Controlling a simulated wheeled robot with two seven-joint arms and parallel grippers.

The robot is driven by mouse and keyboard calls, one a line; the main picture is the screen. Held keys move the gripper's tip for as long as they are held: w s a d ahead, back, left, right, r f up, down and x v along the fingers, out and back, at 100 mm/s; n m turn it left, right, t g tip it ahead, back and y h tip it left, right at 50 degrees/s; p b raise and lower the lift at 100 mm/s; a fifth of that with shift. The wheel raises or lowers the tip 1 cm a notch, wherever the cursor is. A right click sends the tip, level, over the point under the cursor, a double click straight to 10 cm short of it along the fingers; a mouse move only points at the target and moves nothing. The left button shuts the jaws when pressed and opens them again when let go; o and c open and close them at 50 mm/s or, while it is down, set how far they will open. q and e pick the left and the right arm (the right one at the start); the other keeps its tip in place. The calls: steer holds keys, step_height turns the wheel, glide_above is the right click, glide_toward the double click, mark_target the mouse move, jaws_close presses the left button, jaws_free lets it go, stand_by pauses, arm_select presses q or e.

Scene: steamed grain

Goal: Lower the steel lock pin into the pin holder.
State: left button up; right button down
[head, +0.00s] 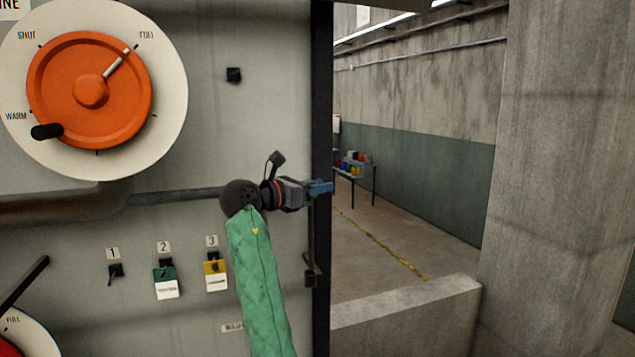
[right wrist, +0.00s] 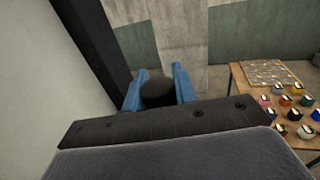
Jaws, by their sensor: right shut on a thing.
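My right gripper (head: 320,188) reaches in the head view to the dark right edge of the panel, its blue fingers side-on. In the right wrist view my right gripper (right wrist: 158,90) has its fingers on either side of a dark round knob, the top of the lock pin (right wrist: 158,88). In the head view a thin dark upright shaft, seemingly the lock pin (head: 311,235), hangs below the fingers. Its lower end is close to a small dark bracket, seemingly the pin holder (head: 311,278). I cannot tell whether the tip is inside it. My left gripper is not in view.
The grey panel (head: 215,110) carries an orange handwheel (head: 60,95), a pipe (head: 165,197) and hooks with green (head: 166,274) and yellow (head: 215,267) tags. A low concrete wall (head: 400,315) stands right of the panel. A table (right wrist: 240,85) holds several coloured items.

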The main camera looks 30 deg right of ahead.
steer(key=shift+a, duration=0.1)
stand_by(0.4)
steer(key=shift+r, duration=0.15)
steer(key=shift+f, duration=0.55)
stand_by(2.0)
